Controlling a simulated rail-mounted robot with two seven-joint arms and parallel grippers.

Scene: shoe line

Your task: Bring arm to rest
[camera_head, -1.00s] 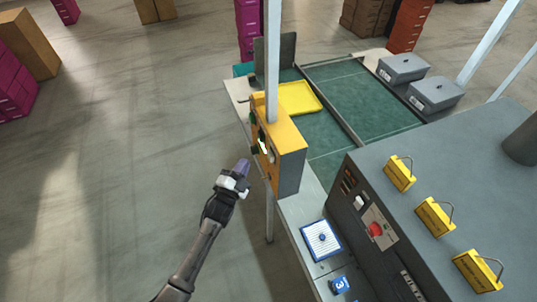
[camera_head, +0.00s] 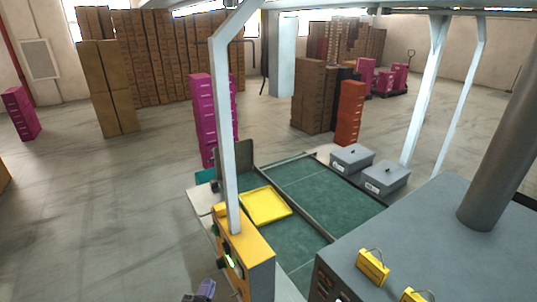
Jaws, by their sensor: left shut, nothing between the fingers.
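My left gripper (camera_head: 204,291) shows only in part at the bottom edge of the head view. Its dark purple-grey fingers are together, with nothing visible between them. It is just left of the yellow control box (camera_head: 253,257) on the line's near post, with a small gap in the picture. The rest of my left arm is below the frame. My right gripper is out of view.
A yellow tray (camera_head: 266,205) lies on the green conveyor (camera_head: 318,190). Two grey lidded boxes (camera_head: 351,158) stand at its far right side. A grey machine (camera_head: 440,235) fills the right front. A pale post (camera_head: 225,140) rises in front. Open floor (camera_head: 110,220) lies left.

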